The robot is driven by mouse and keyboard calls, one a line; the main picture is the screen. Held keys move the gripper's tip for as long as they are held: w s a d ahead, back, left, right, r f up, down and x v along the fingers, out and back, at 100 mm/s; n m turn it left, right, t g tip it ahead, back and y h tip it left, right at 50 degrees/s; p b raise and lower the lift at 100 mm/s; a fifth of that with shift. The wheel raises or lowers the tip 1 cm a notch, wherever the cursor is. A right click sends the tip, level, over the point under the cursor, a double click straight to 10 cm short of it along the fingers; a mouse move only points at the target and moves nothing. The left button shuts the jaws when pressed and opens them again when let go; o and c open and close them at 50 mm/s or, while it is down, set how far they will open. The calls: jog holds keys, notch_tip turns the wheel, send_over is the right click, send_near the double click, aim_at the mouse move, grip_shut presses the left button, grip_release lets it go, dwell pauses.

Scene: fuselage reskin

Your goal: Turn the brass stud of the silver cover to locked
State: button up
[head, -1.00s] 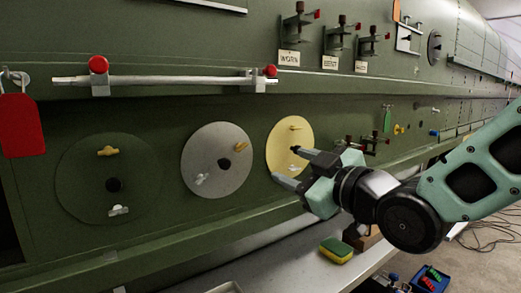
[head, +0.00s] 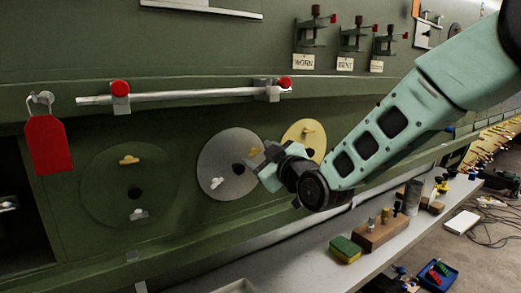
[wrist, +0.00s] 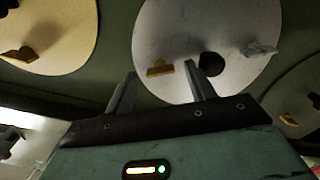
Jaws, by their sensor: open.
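The round silver cover (head: 211,156) is on the green fuselage wall; it also fills the middle of the wrist view (wrist: 230,22). Its brass stud (wrist: 159,68) lies near the cover's rim, its wing roughly level and slightly tilted in the wrist view.
A yellow cover (head: 315,130) is to the right, partly behind my arm, and a green cover (head: 105,180) to the left. A barred rail (head: 180,94) with red knobs runs above. A bench below carries a sponge (head: 345,249) and a wooden block (head: 381,236).

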jog(key=shift+w+a, duration=0.15)
jog(key=shift+w, duration=0.05)
jog(key=c, duration=1)
